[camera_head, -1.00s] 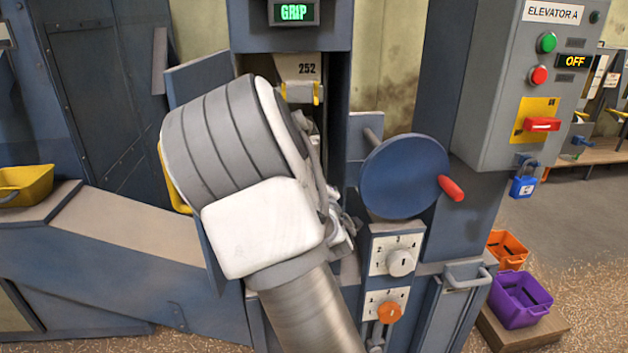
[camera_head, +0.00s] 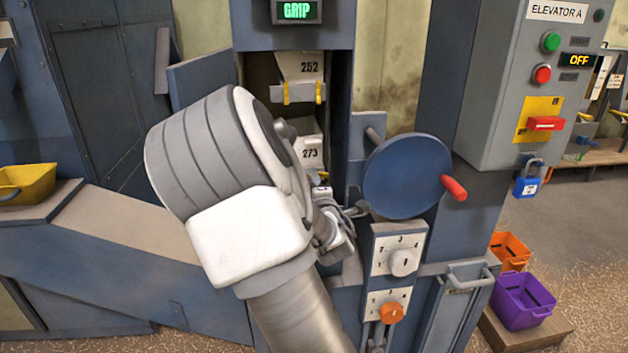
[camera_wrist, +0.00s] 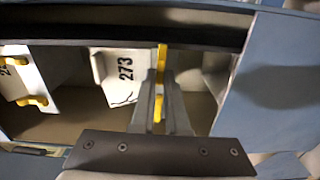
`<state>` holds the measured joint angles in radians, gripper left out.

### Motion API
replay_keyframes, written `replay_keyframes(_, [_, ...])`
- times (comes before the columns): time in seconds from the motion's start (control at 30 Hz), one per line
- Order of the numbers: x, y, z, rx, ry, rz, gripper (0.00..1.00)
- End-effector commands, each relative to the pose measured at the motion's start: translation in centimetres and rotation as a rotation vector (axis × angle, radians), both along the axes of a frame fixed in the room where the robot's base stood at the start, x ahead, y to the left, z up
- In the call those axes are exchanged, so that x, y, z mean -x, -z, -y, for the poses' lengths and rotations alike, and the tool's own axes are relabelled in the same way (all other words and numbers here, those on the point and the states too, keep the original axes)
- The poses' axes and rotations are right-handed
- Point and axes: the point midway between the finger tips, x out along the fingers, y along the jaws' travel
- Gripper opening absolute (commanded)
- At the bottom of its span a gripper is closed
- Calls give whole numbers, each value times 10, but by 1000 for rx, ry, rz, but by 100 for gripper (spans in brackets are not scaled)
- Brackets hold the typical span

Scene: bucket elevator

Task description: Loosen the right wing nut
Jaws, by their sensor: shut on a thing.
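A pale bucket marked 273 (camera_head: 311,152) hangs in the open elevator front, and it also shows in the wrist view (camera_wrist: 115,75). In the wrist view, a yellow wing nut (camera_wrist: 161,57) shows at the tips of my gripper (camera_wrist: 161,78). The grey fingers are close together and shut on it. It appears to be the bucket's right wing nut. More yellow shows lower, between the fingers. In the head view my wrist hides most of the fingers and the bucket's lower part.
Bucket 252 (camera_head: 300,68) with two yellow nuts hangs above. A blue handwheel (camera_head: 405,175) with a red handle is close on the right, above two dial panels. A blue open door (camera_head: 203,73) stands at left. The sign reads GRIP (camera_head: 297,11); the panel reads OFF.

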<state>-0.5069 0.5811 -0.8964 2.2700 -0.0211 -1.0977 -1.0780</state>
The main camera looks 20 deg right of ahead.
Motion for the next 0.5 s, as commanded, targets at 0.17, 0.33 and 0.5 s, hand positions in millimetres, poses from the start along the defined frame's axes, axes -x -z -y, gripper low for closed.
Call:
replay_keyframes(0.17, [0, 0, 0, 7, 0, -1, 0])
replay_keyframes(0.33, [0, 0, 0, 6, 0, -1, 0])
replay_keyframes(0.5, [0, 0, 0, 6, 0, -2, 29])
